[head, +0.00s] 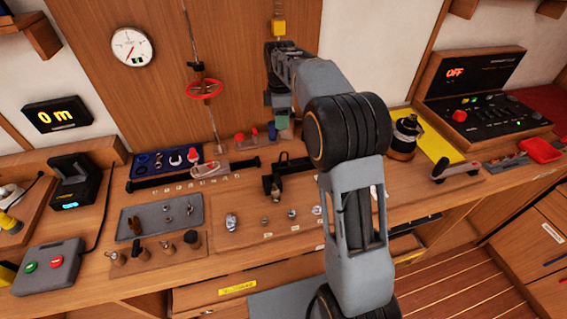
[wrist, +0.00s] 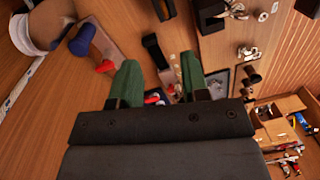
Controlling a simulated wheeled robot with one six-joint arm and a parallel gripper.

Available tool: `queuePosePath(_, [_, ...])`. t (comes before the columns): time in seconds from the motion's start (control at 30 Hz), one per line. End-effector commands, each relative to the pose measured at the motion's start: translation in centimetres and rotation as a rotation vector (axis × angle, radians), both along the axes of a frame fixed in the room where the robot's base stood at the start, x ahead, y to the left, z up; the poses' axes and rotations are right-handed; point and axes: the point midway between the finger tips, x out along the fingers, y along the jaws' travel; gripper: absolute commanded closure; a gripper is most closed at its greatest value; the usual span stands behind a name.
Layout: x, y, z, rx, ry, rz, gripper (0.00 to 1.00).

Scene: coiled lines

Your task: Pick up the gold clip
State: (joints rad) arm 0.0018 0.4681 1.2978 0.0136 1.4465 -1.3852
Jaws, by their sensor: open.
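I cannot make out the gold clip for certain in either view. Small metal pieces lie on a grey tray (head: 152,224) at the left of the bench in the head view, too small to tell apart. My gripper (head: 281,130) hangs over the back of the bench, partly behind my arm. In the wrist view its two green fingers (wrist: 159,62) stand apart with nothing held between them.
A blue tool tray (head: 166,160) and a red handwheel (head: 204,88) are left of my gripper. A round dark-and-brass pot (head: 405,138) stands to the right on a yellow mat. A control panel (head: 478,105) is farther right. A wooden board (head: 265,252) with several small fittings lies in front.

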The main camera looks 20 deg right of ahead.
Motion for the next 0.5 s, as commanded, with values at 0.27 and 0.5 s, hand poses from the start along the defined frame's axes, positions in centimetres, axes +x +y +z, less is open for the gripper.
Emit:
queuePosePath(0.27, [-0.4, 0.1, -5.0, 0.001, 0.007, 0.010, 0.58])
queuePosePath(0.5, [-0.6, 0.2, -7.6, 0.001, 0.005, 0.009, 0.58])
